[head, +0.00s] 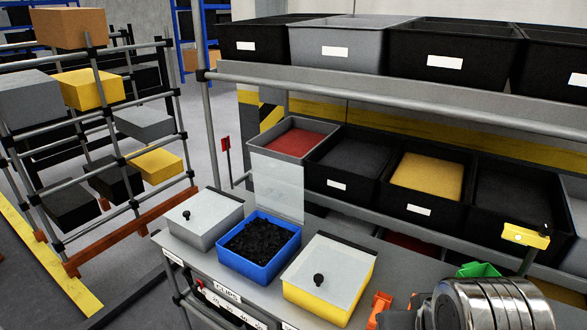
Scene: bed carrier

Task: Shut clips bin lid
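The clips bin (258,268) is a blue open-topped box on the grey bench, full of small black pieces. A "CLIPS" label is on the bench edge below it. Its clear lid (277,188) stands raised, nearly upright, at the bin's back edge, so the bin is open. I cannot make out a knob on this lid. A silver rounded part of my arm shows at the lower right, apart from the bin and lid. My gripper's fingers cannot be made out in this view.
A grey bin (200,222) and a yellow bin (328,281), both lidded with black knobs, flank the blue bin. An orange piece (379,309) and a green piece (478,270) are near my arm. Shelves of bins (430,180) rise close behind the raised lid.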

